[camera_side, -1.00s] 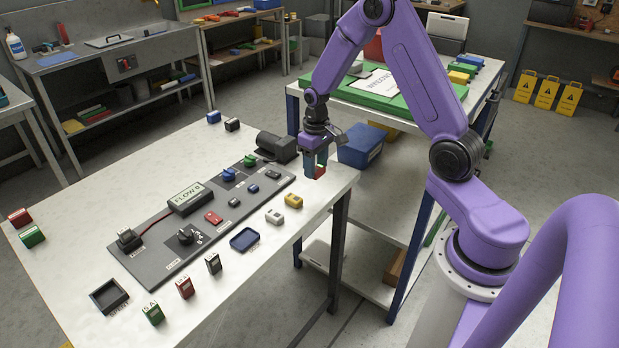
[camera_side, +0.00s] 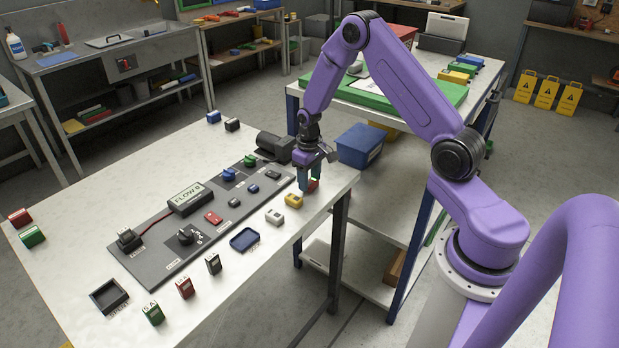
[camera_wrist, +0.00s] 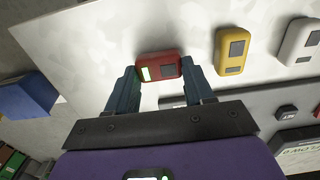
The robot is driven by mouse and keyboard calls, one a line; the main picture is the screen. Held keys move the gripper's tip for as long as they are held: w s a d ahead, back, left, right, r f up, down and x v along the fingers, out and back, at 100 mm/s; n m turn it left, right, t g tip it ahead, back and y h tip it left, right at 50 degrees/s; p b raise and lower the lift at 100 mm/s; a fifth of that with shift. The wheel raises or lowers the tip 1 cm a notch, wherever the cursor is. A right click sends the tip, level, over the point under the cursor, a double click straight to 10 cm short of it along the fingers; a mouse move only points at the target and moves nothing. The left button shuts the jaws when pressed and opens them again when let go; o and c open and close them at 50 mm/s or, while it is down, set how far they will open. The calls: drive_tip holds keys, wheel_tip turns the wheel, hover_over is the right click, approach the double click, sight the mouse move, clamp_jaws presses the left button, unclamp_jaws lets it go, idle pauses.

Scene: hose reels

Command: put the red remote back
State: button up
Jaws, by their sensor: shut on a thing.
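The red remote (camera_side: 313,185) is between the fingers of my gripper (camera_side: 309,183), which is shut on it near the right end of the white table. In the wrist view the red remote (camera_wrist: 158,66) lies across between the two fingertips (camera_wrist: 160,76), its pale green screen towards the left. It is at or just above the tabletop; I cannot tell if it touches. The yellow remote (camera_side: 293,201) lies beside it, and the white remote (camera_side: 274,216) beyond that, in one row. Both show to the right in the wrist view, yellow (camera_wrist: 229,50) and white (camera_wrist: 302,40).
A dark panel (camera_side: 160,262) with a FLOW box (camera_side: 187,198) and several small parts lies left of the row. A black cylindrical thing (camera_side: 274,146) stands behind my gripper. A blue tray (camera_side: 245,239) is in front. The table's right edge is close.

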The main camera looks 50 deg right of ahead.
drive_tip(key=shift+f, duration=0.1)
drive_tip(key=o, duration=1.1)
wheel_tip(320, 180, up, 11)
drive_tip(key=s+a+r+n, duration=0.3)
drive_tip(key=s+a+r, duration=0.2)
drive_tip(key=a, duration=0.5)
drive_tip(key=s+a+r+n, duration=0.1)
drive_tip(key=s+a+n, duration=0.1)
drive_tip(key=s, duration=0.7)
drive_tip(key=s+a+r+n, duration=0.2)
drive_tip(key=s+a+n, duration=0.1)
drive_tip(key=s, duration=0.5)
drive_tip(key=s+a+r+n, duration=0.2)
drive_tip(key=s+a+n, duration=0.1)
drive_tip(key=s, duration=0.6)
drive_tip(key=shift+s+a+r+n, duration=0.15)
drive_tip(key=shift+s+n, duration=0.2)
drive_tip(key=shift+n, duration=0.45)
